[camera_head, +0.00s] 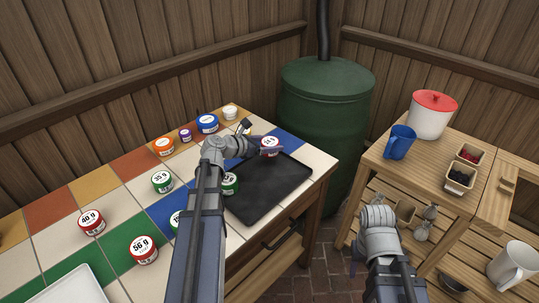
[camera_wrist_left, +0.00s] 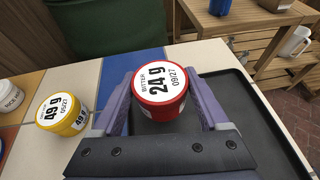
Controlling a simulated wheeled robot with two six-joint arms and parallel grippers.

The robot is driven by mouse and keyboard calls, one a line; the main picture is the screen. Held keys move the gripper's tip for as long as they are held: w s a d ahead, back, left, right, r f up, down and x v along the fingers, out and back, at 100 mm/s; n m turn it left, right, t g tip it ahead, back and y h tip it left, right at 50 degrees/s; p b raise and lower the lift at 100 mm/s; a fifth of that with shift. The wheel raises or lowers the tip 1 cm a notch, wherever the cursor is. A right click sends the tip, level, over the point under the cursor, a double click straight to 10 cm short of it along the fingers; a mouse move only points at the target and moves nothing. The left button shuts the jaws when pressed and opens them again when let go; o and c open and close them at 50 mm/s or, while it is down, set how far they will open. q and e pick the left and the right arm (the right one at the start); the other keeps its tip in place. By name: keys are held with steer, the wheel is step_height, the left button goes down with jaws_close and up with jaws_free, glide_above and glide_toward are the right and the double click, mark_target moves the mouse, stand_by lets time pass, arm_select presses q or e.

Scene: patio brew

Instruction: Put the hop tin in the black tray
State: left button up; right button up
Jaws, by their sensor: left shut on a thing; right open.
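My left gripper (camera_head: 268,149) is shut on a red tin (camera_head: 270,142) with a white lid label. In the left wrist view the tin (camera_wrist_left: 159,95) reads "BITTER 24 g 09/27" and sits between the two purple fingers. It is over the far end of the black tray (camera_head: 262,198); I cannot tell whether it touches the tray floor. The tray also shows in the left wrist view (camera_wrist_left: 245,105). A green tin (camera_head: 230,183) is at the tray's left side, partly hidden by my left arm. My right gripper (camera_head: 355,255) is open, low by the wooden shelf, mostly hidden by its wrist.
Several other tins stand on the tiled table, including a red one (camera_head: 91,222) and an orange one (camera_head: 163,146). A yellow tin (camera_wrist_left: 62,115) stands left of the held tin. A white tray (camera_head: 70,288) lies front left. A green barrel (camera_head: 325,115) stands behind the table.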

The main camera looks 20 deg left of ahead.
arm_select(q)
steer(key=shift+f+b, duration=1.5)
steer(key=shift+f, duration=0.25)
steer(key=shift+f, duration=0.1)
steer(key=o, duration=1.2)
steer(key=shift+o, duration=0.2)
steer(key=shift+r, duration=0.3)
steer(key=p+v, duration=0.4)
steer(key=v, duration=0.6)
steer(key=shift+s+a, duration=0.1)
steer(key=shift+s, duration=0.15)
steer(key=shift+s+a+r+p, duration=0.15)
steer(key=shift+s+a+p, duration=0.2)
steer(key=shift+s, duration=0.2)
